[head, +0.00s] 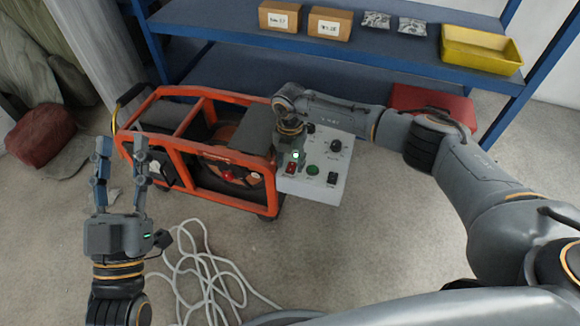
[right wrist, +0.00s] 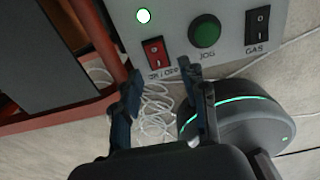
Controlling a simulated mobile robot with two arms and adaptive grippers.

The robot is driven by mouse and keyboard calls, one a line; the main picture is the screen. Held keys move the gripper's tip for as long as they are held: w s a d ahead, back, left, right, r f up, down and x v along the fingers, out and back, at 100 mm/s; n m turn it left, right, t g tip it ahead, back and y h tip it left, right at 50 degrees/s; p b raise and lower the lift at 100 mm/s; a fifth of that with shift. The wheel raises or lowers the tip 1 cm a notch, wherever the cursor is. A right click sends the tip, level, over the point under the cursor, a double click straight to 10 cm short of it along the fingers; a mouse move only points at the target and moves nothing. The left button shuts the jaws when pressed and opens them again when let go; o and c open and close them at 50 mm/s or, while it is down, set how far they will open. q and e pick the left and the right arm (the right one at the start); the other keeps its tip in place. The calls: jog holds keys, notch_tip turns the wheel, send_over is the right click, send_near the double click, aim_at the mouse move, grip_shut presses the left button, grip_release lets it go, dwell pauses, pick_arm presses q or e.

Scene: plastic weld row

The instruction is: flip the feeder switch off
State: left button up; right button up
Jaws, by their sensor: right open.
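The feeder is an orange-framed machine (head: 207,102) with a pale control panel (head: 320,188) on its right side. The red rocker switch (head: 291,168) sits at the panel's lower left; in the right wrist view the red switch (right wrist: 154,52) has an ON/OFF label below it. The lamp (right wrist: 143,16) above it is lit. My right gripper (right wrist: 160,70) is open, its fingertips just below the switch, one toward each side. I cannot tell whether they touch the panel. In the head view its fingers are mostly hidden by my wrist. My left gripper (head: 122,145) is open and empty, left of the feeder.
Beside the switch are a green JOG button (right wrist: 205,34) and a black GAS switch (right wrist: 257,24). White cable (head: 205,270) lies coiled on the floor in front. A blue shelf (head: 250,48) with boxes and a yellow tray (head: 482,52) stands behind. A red case (head: 430,100) is under it.

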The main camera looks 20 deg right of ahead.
jog(key=shift+f, duration=0.85)
pick_arm(q)
jog(key=shift+s+r+t, duration=0.8)
jog(key=shift+r+t, duration=0.1)
jog(key=shift+r, duration=0.2)
pick_arm(e)
jog(key=shift+c, duration=0.3)
